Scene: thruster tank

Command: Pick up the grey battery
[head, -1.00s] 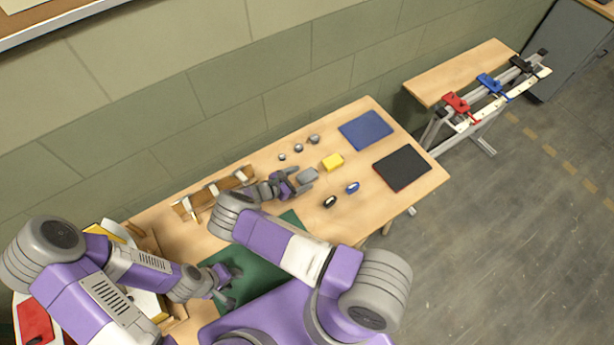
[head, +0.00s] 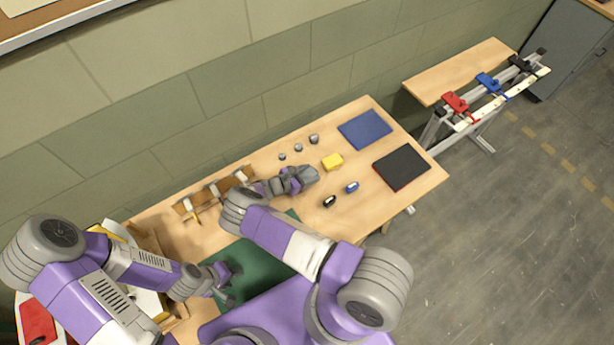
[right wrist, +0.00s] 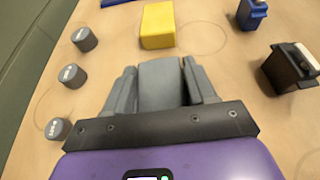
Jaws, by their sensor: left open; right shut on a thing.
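The grey battery (head: 309,174) is a block on the wooden table, at the tip of my right gripper (head: 300,179). In the right wrist view the grey battery (right wrist: 162,84) sits between the two fingers of my right gripper (right wrist: 161,88), which is shut on it. I cannot tell whether the battery is lifted off the table. My left gripper (head: 228,285) is open and empty over the green mat (head: 262,268), well to the left of the battery.
A yellow block (head: 332,162) lies just beyond the battery. Several small grey cylinders (head: 298,147) are near the wall side. A black item (head: 330,201) and a blue item (head: 352,187) stand nearby. A blue mat (head: 366,130) and a black mat (head: 402,169) lie at right.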

